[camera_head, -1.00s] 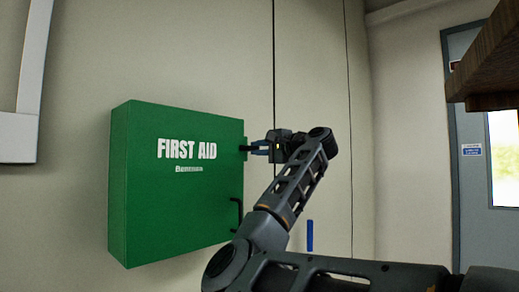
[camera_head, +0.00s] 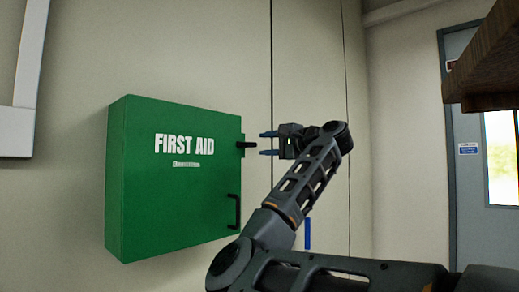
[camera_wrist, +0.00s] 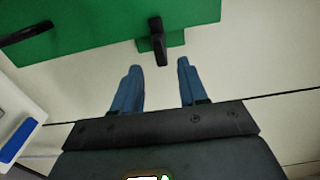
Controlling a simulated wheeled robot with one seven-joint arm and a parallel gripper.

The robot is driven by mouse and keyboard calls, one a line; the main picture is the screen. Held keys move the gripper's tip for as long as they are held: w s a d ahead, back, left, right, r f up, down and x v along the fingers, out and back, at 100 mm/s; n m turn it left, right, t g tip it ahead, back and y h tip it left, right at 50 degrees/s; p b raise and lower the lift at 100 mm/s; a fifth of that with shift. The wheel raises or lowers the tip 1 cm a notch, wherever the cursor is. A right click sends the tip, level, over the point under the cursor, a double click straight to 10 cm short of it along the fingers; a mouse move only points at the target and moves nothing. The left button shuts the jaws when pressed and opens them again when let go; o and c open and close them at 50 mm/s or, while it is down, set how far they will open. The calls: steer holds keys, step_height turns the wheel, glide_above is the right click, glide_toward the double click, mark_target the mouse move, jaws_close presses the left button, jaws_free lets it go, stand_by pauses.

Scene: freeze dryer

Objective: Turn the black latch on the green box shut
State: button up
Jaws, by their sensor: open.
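The green first aid box (camera_head: 170,195) hangs on the wall at the left in the head view, its door flush with the body. Its black latch (camera_head: 246,145) juts out sideways at the upper right edge, and shows at the top centre of the wrist view (camera_wrist: 157,42). My gripper (camera_head: 268,143) is open, a little to the right of the latch and apart from it. In the wrist view its two blue fingers (camera_wrist: 158,72) point at the latch, which lies between and just beyond their tips.
A black handle (camera_head: 235,212) sits on the box's right edge below the latch; it also shows at the left of the wrist view (camera_wrist: 26,33). A wooden shelf (camera_head: 490,60) overhangs at the upper right, before a grey door (camera_head: 468,215).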

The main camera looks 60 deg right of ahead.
steer(key=v, duration=0.3)
steer(key=shift+s, duration=0.2)
stand_by(0.5)
